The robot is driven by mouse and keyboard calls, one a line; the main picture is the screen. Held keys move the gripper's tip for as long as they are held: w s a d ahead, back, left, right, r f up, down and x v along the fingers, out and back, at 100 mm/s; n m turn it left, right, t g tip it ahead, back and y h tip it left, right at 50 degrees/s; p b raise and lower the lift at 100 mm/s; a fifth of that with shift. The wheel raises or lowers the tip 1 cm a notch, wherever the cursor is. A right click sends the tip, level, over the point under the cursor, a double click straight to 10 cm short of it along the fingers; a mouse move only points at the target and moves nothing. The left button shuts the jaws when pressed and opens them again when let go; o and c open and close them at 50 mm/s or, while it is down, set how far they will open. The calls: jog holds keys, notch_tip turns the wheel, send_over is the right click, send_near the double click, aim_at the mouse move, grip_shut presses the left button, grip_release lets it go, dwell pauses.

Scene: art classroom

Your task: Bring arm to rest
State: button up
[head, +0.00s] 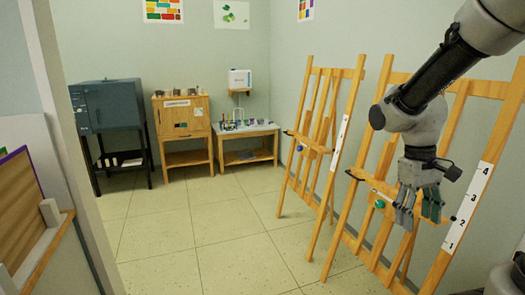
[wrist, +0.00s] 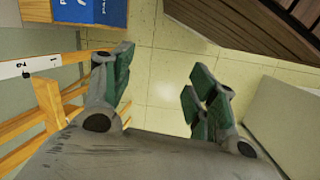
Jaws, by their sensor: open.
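My gripper (head: 419,205) hangs from my bent arm at the right of the head view, fingers pointing down, in front of a wooden easel. In the wrist view my gripper (wrist: 157,92) has its green-padded fingers spread apart. Nothing is between them; only the tiled floor shows below. The near easel (head: 487,160) stands behind the gripper in the head view, with a white number strip on its leg. Whether the gripper touches the easel cannot be told, but no contact is visible.
Another easel (head: 359,95) stands further back. A dark grey cabinet (head: 108,105), a wooden cabinet (head: 183,118) and a low table (head: 247,157) line the back wall. A wall edge and a board (head: 28,215) are at left. The middle floor (head: 200,225) is clear.

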jog(key=s+r+m+t+y, duration=0.1)
jog(key=s+r+m+t, duration=0.1)
jog(key=s+r+t, duration=0.4)
jog(key=shift+s+d+r, duration=0.15)
jog(key=shift+s+r, duration=1.65)
jog(key=shift+s, duration=0.1)
